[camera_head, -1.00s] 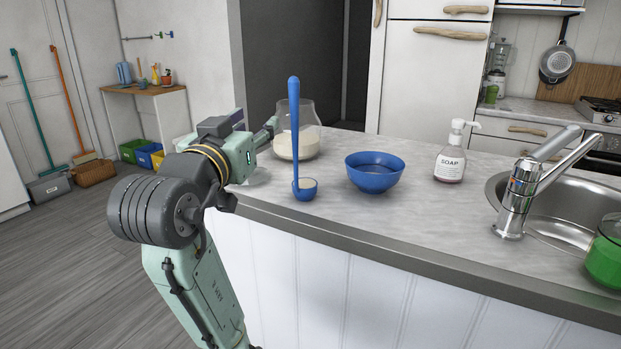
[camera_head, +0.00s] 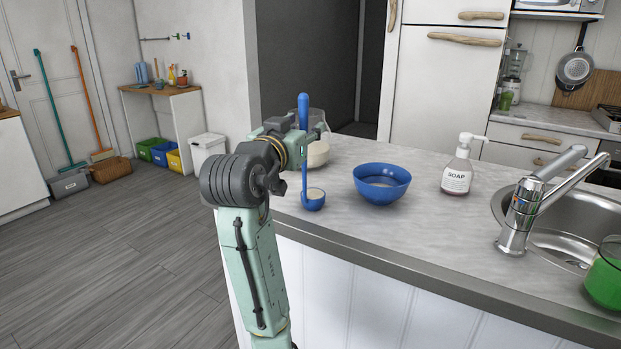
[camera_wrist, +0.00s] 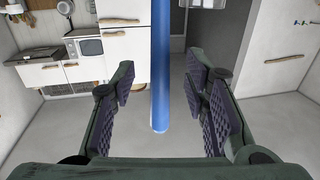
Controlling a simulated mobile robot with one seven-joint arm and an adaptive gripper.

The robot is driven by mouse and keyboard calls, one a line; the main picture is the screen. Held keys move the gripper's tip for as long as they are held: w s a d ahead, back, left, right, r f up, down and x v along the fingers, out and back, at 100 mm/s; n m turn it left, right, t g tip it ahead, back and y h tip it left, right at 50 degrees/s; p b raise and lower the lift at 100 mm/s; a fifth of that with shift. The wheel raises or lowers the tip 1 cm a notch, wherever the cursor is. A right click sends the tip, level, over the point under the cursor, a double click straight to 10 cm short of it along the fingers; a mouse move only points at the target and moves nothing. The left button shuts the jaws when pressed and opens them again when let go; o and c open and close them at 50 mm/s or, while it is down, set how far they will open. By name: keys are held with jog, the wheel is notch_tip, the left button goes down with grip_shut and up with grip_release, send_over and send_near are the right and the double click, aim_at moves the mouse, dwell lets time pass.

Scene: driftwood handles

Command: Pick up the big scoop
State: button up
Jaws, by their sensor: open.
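The big scoop is a blue ladle (camera_head: 303,110) with a long upright handle. Its cup (camera_head: 313,200) rests on the counter near the front edge and holds something pale. My gripper (camera_head: 312,130) is at the upper part of the handle. In the wrist view the open jaws (camera_wrist: 160,85) stand on both sides of the blue handle (camera_wrist: 160,50), with a visible gap on each side. The handle's free end shows low between the jaws. The ladle's cup is not visible in the wrist view.
A glass jar (camera_head: 318,155) with pale contents stands just behind the ladle, partly hidden by my gripper. A blue bowl (camera_head: 382,187) is to the right, then a soap bottle (camera_head: 457,178), a tap (camera_head: 522,210) and a sink. The counter (camera_head: 425,225) in front of the bowl is clear.

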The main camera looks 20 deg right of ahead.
jog(key=shift+w+d, duration=0.4)
jog(key=shift+w, duration=0.05)
jog(key=shift+f, duration=0.1)
jog(key=shift+c, duration=0.5)
grip_shut()
